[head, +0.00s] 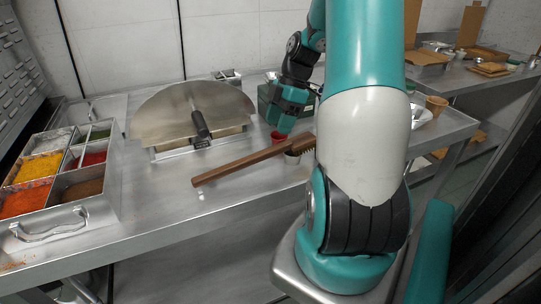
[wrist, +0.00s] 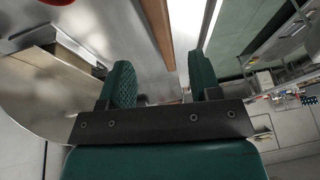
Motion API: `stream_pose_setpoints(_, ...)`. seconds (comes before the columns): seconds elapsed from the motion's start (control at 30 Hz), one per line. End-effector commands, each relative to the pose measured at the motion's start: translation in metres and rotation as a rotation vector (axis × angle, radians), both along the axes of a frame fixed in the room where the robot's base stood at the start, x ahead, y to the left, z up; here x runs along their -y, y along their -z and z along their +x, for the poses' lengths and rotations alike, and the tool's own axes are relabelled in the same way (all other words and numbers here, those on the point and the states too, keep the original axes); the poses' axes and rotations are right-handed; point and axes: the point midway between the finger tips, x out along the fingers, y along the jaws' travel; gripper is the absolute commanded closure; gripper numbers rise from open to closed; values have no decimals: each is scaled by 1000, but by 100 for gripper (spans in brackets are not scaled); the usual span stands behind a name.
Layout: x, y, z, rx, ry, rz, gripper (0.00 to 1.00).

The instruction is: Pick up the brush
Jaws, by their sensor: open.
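The brush (head: 236,164) has a long brown wooden handle and a bristled head at its right end. In the wrist view my gripper (wrist: 163,82) shows two green fingers spread apart. A brown strip, probably the brush handle (wrist: 158,27), runs beyond them at the top of that view.
A small red cup (head: 279,137) stands below my gripper, close to the brush. A tray of coloured spices (head: 88,213) sits far left. The table front (head: 150,228) is clear.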

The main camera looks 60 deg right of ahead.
Motion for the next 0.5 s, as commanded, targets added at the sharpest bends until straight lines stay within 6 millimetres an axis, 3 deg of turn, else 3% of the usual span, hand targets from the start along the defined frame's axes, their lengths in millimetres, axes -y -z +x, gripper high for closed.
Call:
stream_pose_setpoints(0.1, -9, 20, 2, -3, -1, 3, 43)
stream_pose_setpoints(0.37, -16, 39, 4, -2, 0, 1, 43)
stream_pose_setpoints(0.5, -22, 59, 3, -3, -1, 4, 43)
